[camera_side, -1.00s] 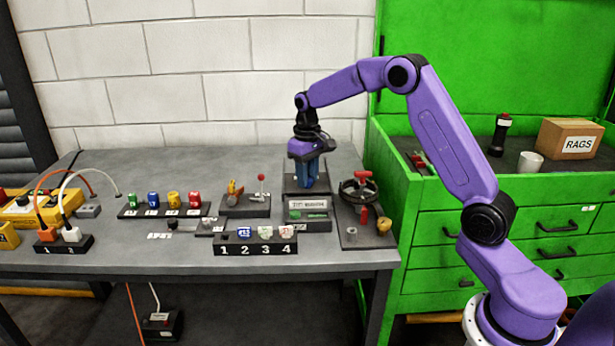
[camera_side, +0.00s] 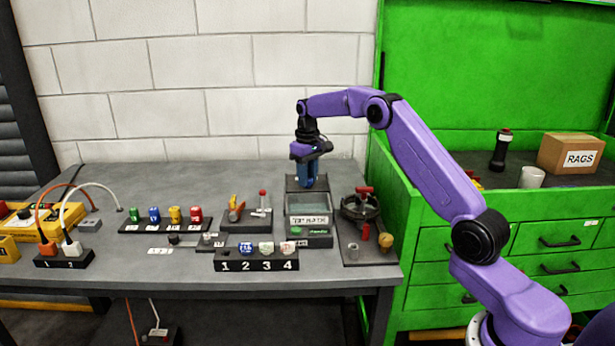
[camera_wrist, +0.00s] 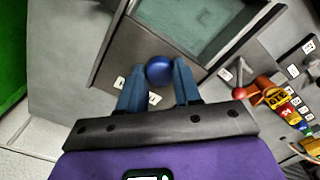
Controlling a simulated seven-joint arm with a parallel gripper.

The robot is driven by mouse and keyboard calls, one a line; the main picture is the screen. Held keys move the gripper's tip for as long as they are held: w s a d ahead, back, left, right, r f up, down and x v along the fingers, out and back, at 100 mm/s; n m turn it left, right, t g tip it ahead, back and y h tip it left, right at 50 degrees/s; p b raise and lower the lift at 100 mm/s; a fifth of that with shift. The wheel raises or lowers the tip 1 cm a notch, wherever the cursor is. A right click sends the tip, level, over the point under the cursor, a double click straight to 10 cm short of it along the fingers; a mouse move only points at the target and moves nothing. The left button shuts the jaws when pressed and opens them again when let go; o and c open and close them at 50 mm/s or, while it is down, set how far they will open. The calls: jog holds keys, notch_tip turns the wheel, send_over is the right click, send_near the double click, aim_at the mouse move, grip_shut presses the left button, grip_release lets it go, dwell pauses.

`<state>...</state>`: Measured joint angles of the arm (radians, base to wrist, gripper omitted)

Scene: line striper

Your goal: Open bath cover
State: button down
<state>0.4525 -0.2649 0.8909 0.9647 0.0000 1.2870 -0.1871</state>
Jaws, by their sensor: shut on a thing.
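The bath is a dark grey box (camera_side: 330,236) with a white label on its front, right of the bench's middle. Its teal inside (camera_side: 308,206) shows in the side view, and the opening (camera_wrist: 178,22) also shows in the wrist view. The grey cover (camera_side: 292,184) is at the bath's rear, under my gripper. My gripper (camera_side: 308,184) points down, shut on the cover's round blue knob (camera_wrist: 159,70). In the wrist view the blue fingers (camera_wrist: 159,82) stand on either side of the knob. The fingers hide the knob in the side view.
A valve wheel panel (camera_side: 362,207) stands close right of the bath. A small lever panel (camera_side: 248,219) is on the left. A numbered black rack (camera_side: 256,264) sits in front. Coloured bottles (camera_side: 175,214) stand farther left. A brick wall rises behind the bench.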

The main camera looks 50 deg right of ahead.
jog(key=c, duration=0.8)
grip_release()
notch_tip(320, 180, up, 12)
jog(key=shift+r, duration=0.1)
